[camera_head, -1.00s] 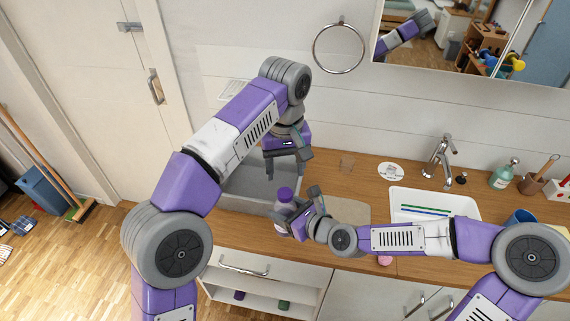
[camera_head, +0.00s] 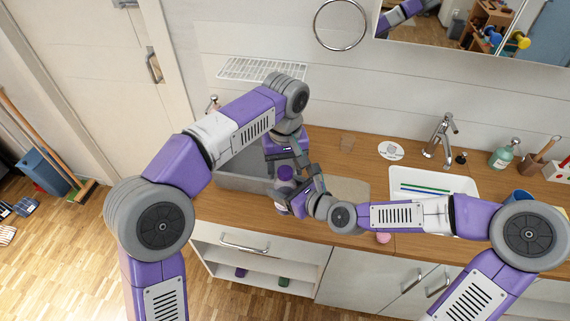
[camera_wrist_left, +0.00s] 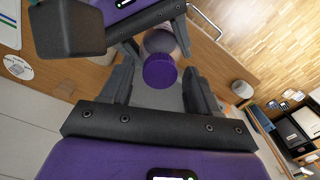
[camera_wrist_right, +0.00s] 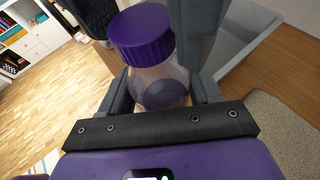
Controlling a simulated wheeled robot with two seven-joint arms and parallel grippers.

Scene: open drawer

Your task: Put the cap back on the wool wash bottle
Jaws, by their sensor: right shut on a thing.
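The wool wash bottle (camera_wrist_right: 160,84) is pale and see-through with purplish contents. It stands about upright at the front counter edge, beside the sink, in the head view (camera_head: 281,207). My right gripper (camera_head: 294,200) is shut on its body. The purple cap (camera_wrist_right: 142,34) sits on the bottle's top; whether it is fully seated I cannot tell. It also shows in the left wrist view (camera_wrist_left: 160,71). My left gripper (camera_wrist_left: 160,82) points down at the cap from above, open, with a finger on each side and gaps visible between fingers and cap.
A grey basin (camera_head: 240,181) lies just left of the bottle and a beige mat (camera_head: 350,189) just right. A white sink (camera_head: 440,182) with a tap (camera_head: 441,138) is farther right. Below the counter is an open shelf (camera_head: 262,262). My two arms are close together at the bottle.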

